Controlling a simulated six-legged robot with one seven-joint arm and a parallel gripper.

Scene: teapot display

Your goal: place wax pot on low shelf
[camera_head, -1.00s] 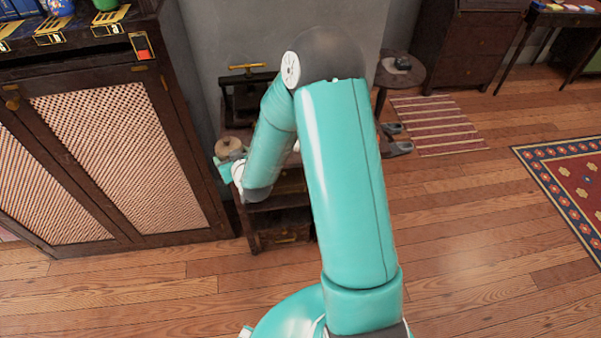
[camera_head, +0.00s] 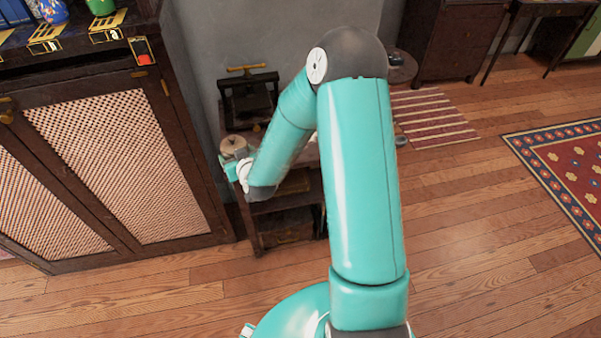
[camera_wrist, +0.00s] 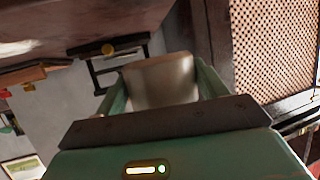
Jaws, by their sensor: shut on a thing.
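The wax pot (camera_wrist: 160,82) is a brownish-beige vessel held between the two green fingers of my gripper (camera_wrist: 162,76) in the wrist view. In the head view the pot's round tan top (camera_head: 233,144) shows just above my gripper (camera_head: 231,164), by the left front side of a small dark wooden shelf unit. My gripper is shut on the pot. The unit's low shelf (camera_head: 268,207) is partly hidden behind my forearm. I cannot tell the exact gap between pot and unit.
A dark cabinet (camera_head: 120,170) with lattice doors stands close on the left. A black press (camera_head: 250,95) with a brass handle sits on the unit's top. A box (camera_head: 290,228) lies at the unit's bottom.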

